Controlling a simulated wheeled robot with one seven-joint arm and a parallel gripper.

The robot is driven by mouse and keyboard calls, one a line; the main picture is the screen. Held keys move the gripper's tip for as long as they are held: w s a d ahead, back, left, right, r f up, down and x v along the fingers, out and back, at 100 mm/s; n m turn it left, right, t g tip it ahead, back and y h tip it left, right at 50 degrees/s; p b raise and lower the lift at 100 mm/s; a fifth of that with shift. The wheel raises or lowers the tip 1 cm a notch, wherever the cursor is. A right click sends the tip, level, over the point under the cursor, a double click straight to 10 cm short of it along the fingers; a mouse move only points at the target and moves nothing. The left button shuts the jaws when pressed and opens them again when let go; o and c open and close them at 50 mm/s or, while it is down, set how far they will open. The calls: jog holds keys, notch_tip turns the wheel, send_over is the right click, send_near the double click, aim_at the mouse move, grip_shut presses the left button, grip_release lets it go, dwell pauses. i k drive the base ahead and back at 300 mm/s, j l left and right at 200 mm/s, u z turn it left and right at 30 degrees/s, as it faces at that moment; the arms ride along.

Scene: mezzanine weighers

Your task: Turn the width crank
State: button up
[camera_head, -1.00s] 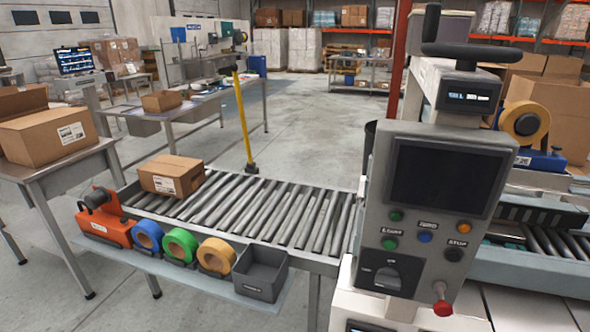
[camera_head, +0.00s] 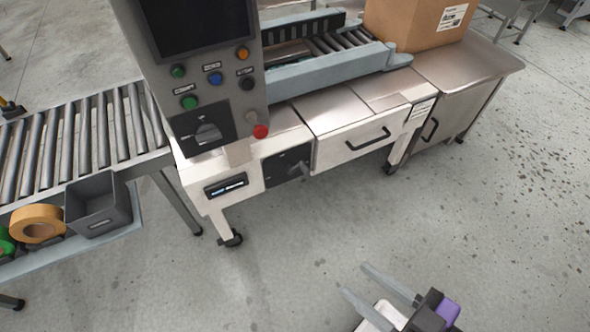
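My gripper (camera_head: 355,281) is at the bottom of the view, low over the floor, to the right of and nearer than the handle. Its two grey fingers are apart with nothing between them, and they point toward the upper left. It is clear of the machine.
A roller conveyor (camera_head: 80,135) with a grey bin (camera_head: 98,206) is left. Floor in front is clear.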

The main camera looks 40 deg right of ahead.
aim_at(290, 170)
jog(key=l+z, duration=0.1)
jog(key=z, duration=0.65)
jog(key=l+z, duration=0.15)
jog(key=z, duration=0.25)
jog(key=i+z, duration=0.1)
jog(key=z, duration=0.3)
jog(key=i+l, duration=0.6)
jog(key=l, duration=0.25)
jog(key=k+l+u, duration=0.1)
jog(key=u, duration=2)
jog(key=k+j, duration=0.05)
jog(key=j, duration=0.05)
